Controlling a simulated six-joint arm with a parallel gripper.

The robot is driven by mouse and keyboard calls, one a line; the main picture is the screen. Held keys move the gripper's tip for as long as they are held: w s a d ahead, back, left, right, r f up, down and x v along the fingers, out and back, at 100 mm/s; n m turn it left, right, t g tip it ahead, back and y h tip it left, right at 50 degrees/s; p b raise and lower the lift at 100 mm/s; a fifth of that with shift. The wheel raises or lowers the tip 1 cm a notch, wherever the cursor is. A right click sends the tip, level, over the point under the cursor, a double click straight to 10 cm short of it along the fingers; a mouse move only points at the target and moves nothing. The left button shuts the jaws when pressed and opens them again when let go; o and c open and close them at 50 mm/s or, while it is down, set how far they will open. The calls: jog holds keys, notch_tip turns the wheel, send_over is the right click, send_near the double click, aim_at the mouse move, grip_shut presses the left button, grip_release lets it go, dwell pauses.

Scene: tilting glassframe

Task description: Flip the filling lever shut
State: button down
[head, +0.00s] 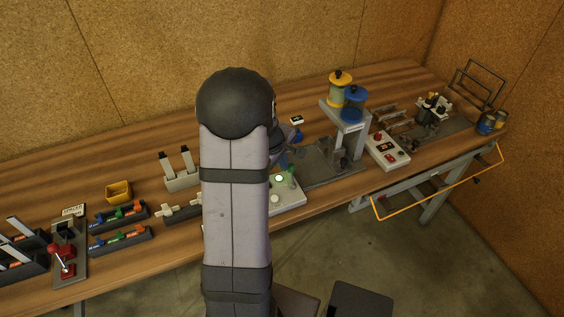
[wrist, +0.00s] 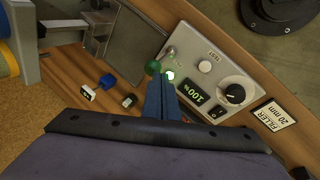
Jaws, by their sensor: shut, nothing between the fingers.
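The grey filler control box (wrist: 210,62) lies ahead of my fingers in the wrist view. A lever with a green ball end (wrist: 153,68) shows near its left side, and a lit green button (wrist: 170,75) is beside it. A small metal toggle (wrist: 170,52) stands close by. I cannot tell for sure which one is the filling lever. My gripper (wrist: 161,80) is shut and empty, its tips close to the green ball; contact cannot be told. In the head view the box (head: 292,196) is partly hidden by my arm.
The box also carries a green 100% display (wrist: 198,95) and a black dial (wrist: 234,95). A FILLER 20 mm label (wrist: 270,116) lies beside it. A stand with yellow and blue canisters (head: 354,103) is to the right in the head view, with a red-buttoned box (head: 387,150) beyond.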

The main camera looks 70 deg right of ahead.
jog(key=w+a+r+b, duration=0.2)
jog(key=w+r, duration=0.4)
jog(key=r, duration=0.3)
jog(key=shift+w+a+r+b, duration=0.2)
jog(key=shift+a+r+b, duration=0.15)
jog(key=shift+r, duration=0.05)
dwell(0.4)
